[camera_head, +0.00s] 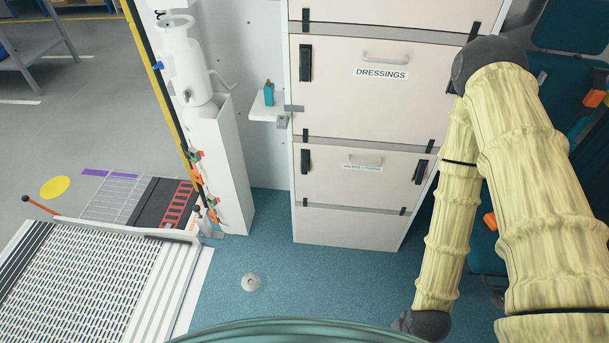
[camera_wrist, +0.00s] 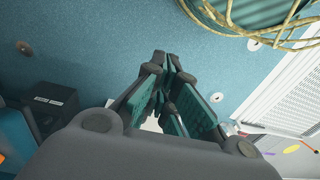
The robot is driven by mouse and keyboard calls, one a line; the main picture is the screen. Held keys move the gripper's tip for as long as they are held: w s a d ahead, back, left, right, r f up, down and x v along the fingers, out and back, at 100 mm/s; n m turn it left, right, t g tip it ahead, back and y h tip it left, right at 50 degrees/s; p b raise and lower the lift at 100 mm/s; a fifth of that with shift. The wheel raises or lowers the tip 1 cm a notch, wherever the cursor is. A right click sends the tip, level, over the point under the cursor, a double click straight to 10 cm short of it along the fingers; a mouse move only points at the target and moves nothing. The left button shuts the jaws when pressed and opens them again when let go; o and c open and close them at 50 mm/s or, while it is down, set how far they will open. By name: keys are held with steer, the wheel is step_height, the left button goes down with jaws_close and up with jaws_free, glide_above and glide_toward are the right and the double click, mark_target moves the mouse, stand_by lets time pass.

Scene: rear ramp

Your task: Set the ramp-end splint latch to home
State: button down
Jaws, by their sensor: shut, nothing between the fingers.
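The lower drawer front (camera_head: 350,195) of the white cabinet bears a small label, too small to read surely. At its ramp-side (left) edge is a black latch (camera_head: 305,161), standing about upright. A matching black latch (camera_head: 420,171) is at its right edge. My arm comes down at the right of the head view, and my gripper is out of that picture. In the wrist view my gripper (camera_wrist: 168,70) is shut and empty, with blue floor behind it. It is apart from the latches, which I cannot make out in the wrist view.
The upper drawer reads DRESSINGS (camera_head: 381,73) and has its own black latches. A small shelf (camera_head: 268,110) with a teal bottle juts out left of the cabinet. The ramp (camera_head: 80,280) lies at lower left. Blue floor (camera_head: 270,215) before the cabinet is mostly clear.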

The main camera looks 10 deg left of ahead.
steer(key=w+a+f+n+t+y+b, duration=0.25)
steer(key=w+a+n+b, duration=0.45)
steer(key=w, duration=0.5)
steer(key=w+a+f+n+t+y+b, duration=0.2)
steer(key=w+a+n+t+y+b, duration=0.15)
steer(key=w+a+b, duration=0.45)
steer(key=w+a+r+n+t+y+b, duration=0.2)
steer(key=w+a+r+n+b, duration=0.2)
steer(key=w+r+n+b, duration=0.2)
steer(key=w+a+r+n+t+y+b, duration=0.2)
steer(key=w+r+n+b, duration=0.4)
steer(key=w+b, duration=0.4)
steer(key=w+a+n, duration=0.1)
steer(key=w, duration=0.1)
steer(key=shift+w+a+r+n, duration=0.25)
steer(key=shift+w+a+n, duration=0.1)
steer(key=shift+a, duration=0.05)
